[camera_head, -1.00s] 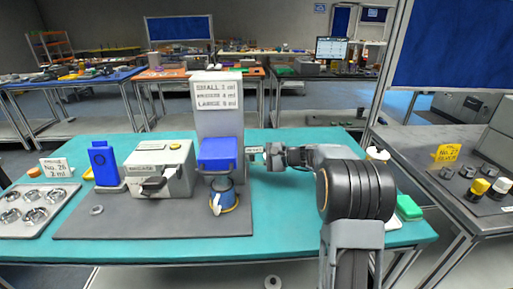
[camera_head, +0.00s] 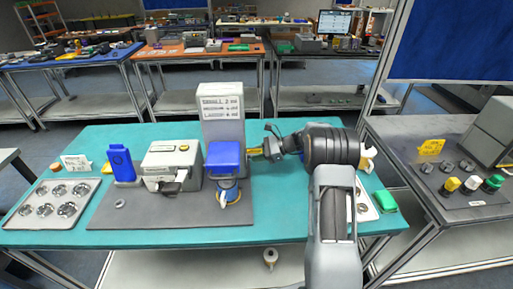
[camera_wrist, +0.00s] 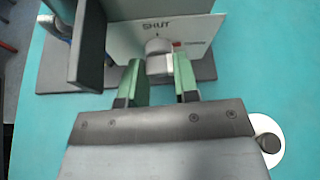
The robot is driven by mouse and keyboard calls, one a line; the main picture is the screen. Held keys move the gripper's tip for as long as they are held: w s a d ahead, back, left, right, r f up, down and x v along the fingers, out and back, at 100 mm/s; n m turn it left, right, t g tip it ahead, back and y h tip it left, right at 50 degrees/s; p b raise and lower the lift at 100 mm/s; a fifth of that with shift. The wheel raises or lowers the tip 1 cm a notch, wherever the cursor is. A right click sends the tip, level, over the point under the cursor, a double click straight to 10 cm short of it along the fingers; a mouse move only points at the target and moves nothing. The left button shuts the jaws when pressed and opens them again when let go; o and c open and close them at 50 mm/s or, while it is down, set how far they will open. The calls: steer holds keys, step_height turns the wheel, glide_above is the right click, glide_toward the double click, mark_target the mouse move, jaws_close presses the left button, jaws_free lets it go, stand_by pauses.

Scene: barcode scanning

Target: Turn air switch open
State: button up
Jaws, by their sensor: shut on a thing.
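The air switch is a round grey knob (camera_wrist: 157,48) on a pale panel (camera_wrist: 190,32) marked "SHUT" in the wrist view. My gripper (camera_wrist: 160,75) has its two green fingers on either side of the knob and is shut on it. In the head view my gripper (camera_head: 259,151) reaches in from the right to the right side of the machine with the blue top (camera_head: 223,156). The knob is hidden there by my gripper. A tall grey back panel with a size sign (camera_head: 221,104) rises behind the blue top.
The machine stands on a dark mat (camera_head: 140,212) on a teal table (camera_head: 280,215). A grey box (camera_head: 170,162), a blue stand (camera_head: 122,164) and a tray of round metal parts (camera_head: 50,207) lie to its left. A green block (camera_head: 385,201) sits at the table's right.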

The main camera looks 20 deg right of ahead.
steer(key=shift+r+m+p, duration=0.15)
steer(key=shift+m+p, duration=0.25)
steer(key=shift+p, duration=0.15)
steer(key=shift+w+g, duration=0.1)
steer(key=shift+g, duration=0.2)
steer(key=o, duration=0.9)
steer(key=b+v, duration=0.2)
steer(key=v, duration=1.1)
steer(key=shift+d, duration=0.4)
